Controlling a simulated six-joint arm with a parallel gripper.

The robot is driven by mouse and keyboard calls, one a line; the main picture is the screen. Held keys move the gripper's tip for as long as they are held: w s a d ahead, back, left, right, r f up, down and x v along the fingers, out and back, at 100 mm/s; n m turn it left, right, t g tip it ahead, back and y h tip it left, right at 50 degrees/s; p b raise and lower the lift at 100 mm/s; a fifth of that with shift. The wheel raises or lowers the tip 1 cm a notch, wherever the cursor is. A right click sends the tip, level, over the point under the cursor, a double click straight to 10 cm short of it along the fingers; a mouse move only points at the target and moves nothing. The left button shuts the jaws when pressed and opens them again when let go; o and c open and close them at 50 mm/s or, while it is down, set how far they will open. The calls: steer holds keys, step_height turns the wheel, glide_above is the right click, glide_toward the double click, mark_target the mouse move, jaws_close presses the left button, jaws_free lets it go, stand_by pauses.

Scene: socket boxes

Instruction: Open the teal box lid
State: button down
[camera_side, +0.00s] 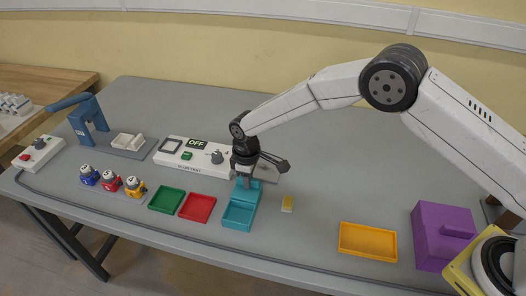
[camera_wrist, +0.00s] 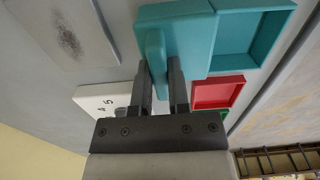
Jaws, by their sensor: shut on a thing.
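The teal box (camera_side: 238,216) sits near the front middle of the table, with its inside showing open and empty. Its teal lid (camera_wrist: 197,38) lies beside the open compartment (camera_wrist: 252,40) in the wrist view and covers only the part nearer the panel. A raised teal handle (camera_wrist: 156,55) stands on the lid. My gripper (camera_wrist: 161,75) is shut on this handle, one finger on each side. In the side view my gripper (camera_side: 246,181) points down onto the lid, hiding part of it.
Green (camera_side: 167,199) and red (camera_side: 197,207) trays stand left of the box. A white panel (camera_side: 190,167) reading OFF lies behind.

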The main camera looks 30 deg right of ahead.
steer(key=c, duration=0.6)
jaws_free()
steer(key=shift+r, duration=0.1)
steer(key=shift+r, duration=3.85)
